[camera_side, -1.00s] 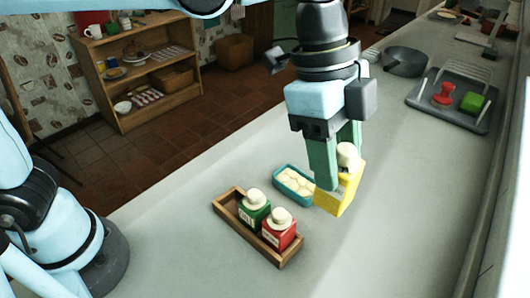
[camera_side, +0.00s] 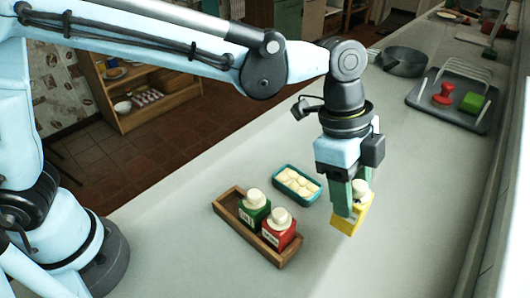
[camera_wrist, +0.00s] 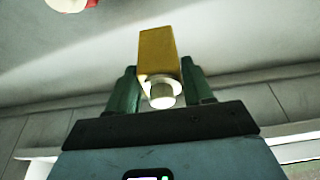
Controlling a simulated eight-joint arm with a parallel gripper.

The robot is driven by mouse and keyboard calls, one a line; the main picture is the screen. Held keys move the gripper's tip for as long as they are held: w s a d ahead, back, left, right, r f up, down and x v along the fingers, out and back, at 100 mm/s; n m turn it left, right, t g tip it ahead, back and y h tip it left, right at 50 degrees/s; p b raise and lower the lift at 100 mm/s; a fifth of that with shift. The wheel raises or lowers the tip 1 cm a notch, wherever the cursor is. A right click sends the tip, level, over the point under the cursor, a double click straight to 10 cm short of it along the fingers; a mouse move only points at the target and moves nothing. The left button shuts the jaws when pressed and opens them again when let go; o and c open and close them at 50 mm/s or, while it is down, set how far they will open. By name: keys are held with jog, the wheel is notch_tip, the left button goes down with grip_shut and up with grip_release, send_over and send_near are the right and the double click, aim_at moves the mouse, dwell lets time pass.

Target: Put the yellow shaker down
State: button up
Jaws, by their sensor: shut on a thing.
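The yellow shaker (camera_side: 351,217) has a cream knob top and sits between the green fingers of my gripper (camera_side: 349,200). My gripper is shut on it, to the right of the teal dish and the wooden tray. In the wrist view the yellow shaker (camera_wrist: 160,58) shows between the two fingers (camera_wrist: 160,90), with its pale top toward the palm. The shaker looks slightly tilted in the side view. It is low over the grey counter (camera_side: 400,190); whether its base touches the counter I cannot tell.
A wooden tray (camera_side: 229,221) holds a green shaker (camera_side: 254,211) and a red shaker (camera_side: 279,233), with an empty part at its far-left end. A teal dish (camera_side: 297,183) with pale pieces lies behind it. A pan (camera_side: 403,62) and a dark drying tray (camera_side: 420,99) stand farther back. Counter around my gripper is clear.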

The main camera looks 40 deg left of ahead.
jog(key=shift+w+a+f, duration=0.4)
jog(key=shift+w+f, duration=0.5)
jog(key=shift+f, duration=0.35)
jog(key=shift+w+a+f, duration=0.35)
jog(key=shift+w+f, duration=0.6)
jog(key=shift+f, duration=0.35)
jog(key=shift+w+a+f, duration=0.4)
jog(key=shift+w+f, duration=0.5)
jog(key=shift+f, duration=0.35)
jog(key=shift+f, duration=0.15)
jog(key=o, duration=0.9)
